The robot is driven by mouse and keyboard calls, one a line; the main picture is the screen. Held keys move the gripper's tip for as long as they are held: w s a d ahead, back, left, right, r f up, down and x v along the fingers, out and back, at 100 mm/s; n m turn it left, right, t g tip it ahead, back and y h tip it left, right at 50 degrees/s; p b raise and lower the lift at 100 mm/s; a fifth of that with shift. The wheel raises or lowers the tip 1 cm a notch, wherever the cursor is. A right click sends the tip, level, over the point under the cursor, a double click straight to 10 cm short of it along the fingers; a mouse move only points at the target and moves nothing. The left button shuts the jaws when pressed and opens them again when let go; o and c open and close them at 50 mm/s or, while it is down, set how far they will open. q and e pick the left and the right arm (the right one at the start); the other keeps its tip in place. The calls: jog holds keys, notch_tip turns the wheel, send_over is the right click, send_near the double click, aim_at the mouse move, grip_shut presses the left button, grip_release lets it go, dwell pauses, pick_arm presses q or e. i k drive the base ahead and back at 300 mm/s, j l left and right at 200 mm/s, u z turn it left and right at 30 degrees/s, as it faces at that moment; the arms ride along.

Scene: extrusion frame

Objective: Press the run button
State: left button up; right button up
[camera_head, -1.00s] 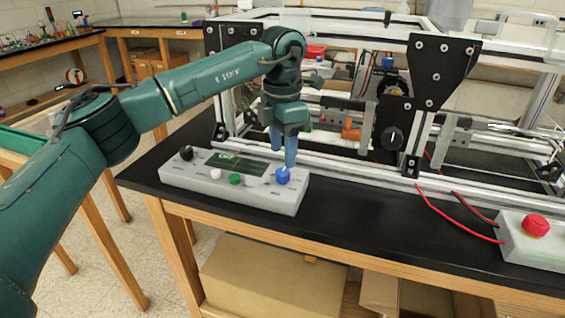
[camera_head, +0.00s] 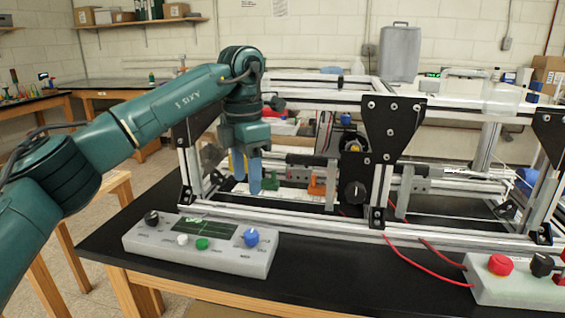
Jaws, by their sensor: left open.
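A grey control box (camera_head: 150,250) sits at the front left of the black bench. Its top carries a small screen (camera_head: 200,226), a black knob (camera_head: 151,217), a white button (camera_head: 183,239), a green button (camera_head: 202,244) and a blue knob (camera_head: 251,237). The labels are too small to read, so I cannot tell which control is the run button. My left gripper (camera_head: 247,188) is open and empty, its blue fingers pointing down above and behind the blue knob, apart from the box. My right gripper is not in view.
A second grey box (camera_head: 515,290) with a red button (camera_head: 500,265) and red cables is at the right. Bare black bench top (camera_head: 340,270) lies between the boxes.

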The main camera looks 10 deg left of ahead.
aim_at(202, 244)
jog(key=k, duration=0.95)
